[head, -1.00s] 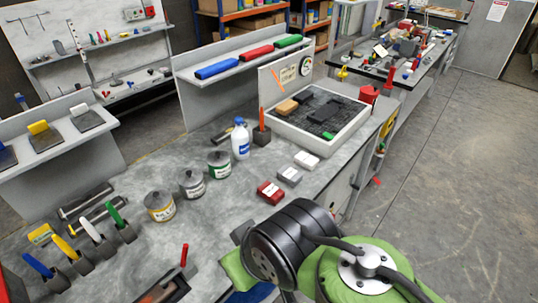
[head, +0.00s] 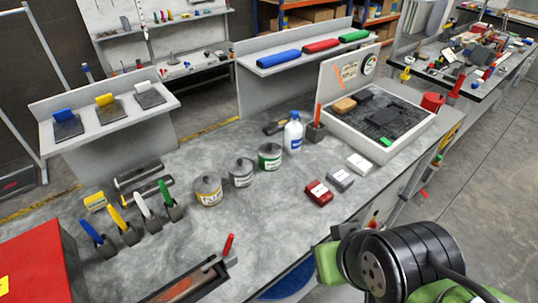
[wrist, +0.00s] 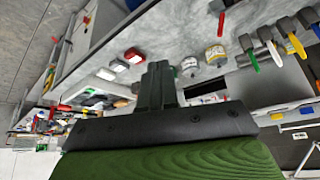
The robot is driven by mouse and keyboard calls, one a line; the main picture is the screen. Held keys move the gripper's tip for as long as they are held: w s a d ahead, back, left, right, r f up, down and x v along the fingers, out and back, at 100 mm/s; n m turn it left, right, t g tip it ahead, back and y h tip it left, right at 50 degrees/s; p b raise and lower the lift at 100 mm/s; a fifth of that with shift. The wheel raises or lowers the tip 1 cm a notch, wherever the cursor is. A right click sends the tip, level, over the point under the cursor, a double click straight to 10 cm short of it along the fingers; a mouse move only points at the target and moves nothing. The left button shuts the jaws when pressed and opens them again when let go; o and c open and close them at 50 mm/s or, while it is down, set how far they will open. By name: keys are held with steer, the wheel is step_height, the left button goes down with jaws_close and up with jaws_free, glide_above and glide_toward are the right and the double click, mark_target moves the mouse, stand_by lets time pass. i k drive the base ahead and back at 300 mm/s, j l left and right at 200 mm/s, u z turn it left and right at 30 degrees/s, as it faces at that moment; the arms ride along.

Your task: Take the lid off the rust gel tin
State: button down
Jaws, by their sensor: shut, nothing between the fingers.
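Three lidded grey tins stand in a row on the grey bench: one with a yellow label (head: 208,191), one with a white label (head: 241,173) and one with a green label (head: 270,157). All have knobbed lids on. The label writing is too small to read, so I cannot tell which is rust gel. In the wrist view my gripper (wrist: 158,72) is shut and empty, with its fingers pointing toward the bench. Tins show beyond the fingertips there, including the yellow-labelled one (wrist: 215,52). In the head view my arm is at lower right, and the fingers cannot be made out.
Red (head: 319,193), grey (head: 341,179) and white (head: 360,163) boxes lie nearer the front edge. Several coloured-handled tools stand left of the tins. A tray with a red-handled tool (head: 228,245) is in front. Bench between is clear.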

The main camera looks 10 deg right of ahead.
mark_target(268, 150)
steer(key=i+l+u, duration=0.15)
steer(key=l+u, duration=1.6)
steer(key=j, duration=0.1)
